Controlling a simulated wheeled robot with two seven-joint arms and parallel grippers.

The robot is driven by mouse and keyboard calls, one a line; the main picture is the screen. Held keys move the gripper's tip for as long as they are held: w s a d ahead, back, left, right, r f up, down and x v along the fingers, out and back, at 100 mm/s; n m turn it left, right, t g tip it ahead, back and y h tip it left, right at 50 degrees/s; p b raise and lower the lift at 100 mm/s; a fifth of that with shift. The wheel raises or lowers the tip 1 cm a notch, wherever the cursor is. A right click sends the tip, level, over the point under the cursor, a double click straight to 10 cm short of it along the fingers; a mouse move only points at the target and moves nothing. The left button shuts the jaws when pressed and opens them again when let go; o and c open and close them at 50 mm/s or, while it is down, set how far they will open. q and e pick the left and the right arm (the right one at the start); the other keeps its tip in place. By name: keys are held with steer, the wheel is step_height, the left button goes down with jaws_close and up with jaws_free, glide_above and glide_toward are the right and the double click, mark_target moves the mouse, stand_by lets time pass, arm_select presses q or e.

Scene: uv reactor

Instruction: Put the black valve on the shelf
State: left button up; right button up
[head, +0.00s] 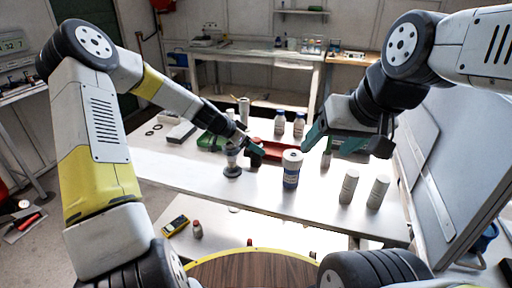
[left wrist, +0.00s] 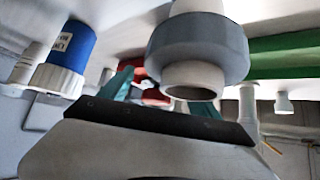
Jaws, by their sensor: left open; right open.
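A grey-and-white fitting with a dark round base (head: 232,168) stands upright on the white table; it may be the black valve, but I cannot tell. In the left wrist view, a grey-collared white fitting (left wrist: 197,48) shows large and close. My left gripper (head: 246,144) is open close by the fitting, its fingers small and partly hidden; its teal fingers also show in the left wrist view (left wrist: 160,92). A small dark piece (head: 256,153) lies by its tips. A wall shelf (head: 302,12) is at the back.
A grey panel (head: 435,165) stands at the right.

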arm_select(q)
steer(key=x, duration=0.4)
steer(key=shift+w+d+f, duration=0.15)
steer(key=shift+d+f, duration=0.1)
steer(key=shift+d, duration=0.1)
jaws_close()
